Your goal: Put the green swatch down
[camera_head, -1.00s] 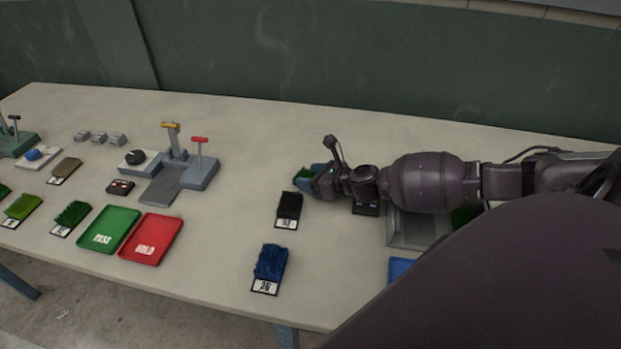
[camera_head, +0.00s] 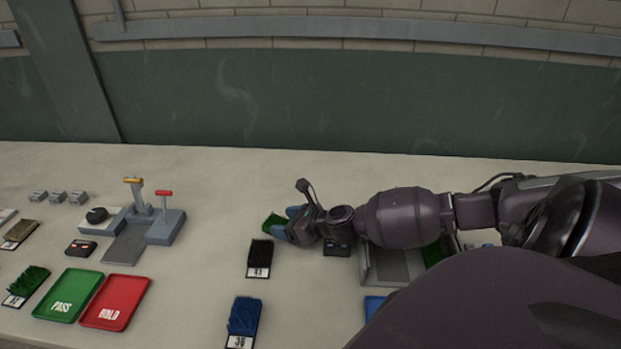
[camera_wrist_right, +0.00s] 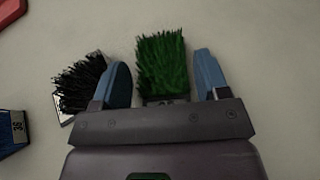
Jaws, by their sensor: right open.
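The green swatch (camera_wrist_right: 163,66) lies between the two blue fingers of my right gripper (camera_wrist_right: 164,78) in the right wrist view, with gaps showing on both sides. The gripper is open. In the head view the green swatch (camera_head: 274,223) shows only partly past the fingers of my right gripper (camera_head: 288,222), on or just over the table behind the black swatch. The black swatch (camera_wrist_right: 84,84) is just left of the left finger in the wrist view, and the finger hides part of it. My left gripper is not in view.
The black swatch (camera_head: 260,255) and a blue swatch (camera_head: 243,317) lie on the table (camera_head: 200,270). The green PASS tray (camera_head: 68,296), red HOLD tray (camera_head: 116,302) and a grey lever device (camera_head: 143,232) are on the left. The table behind my gripper is clear.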

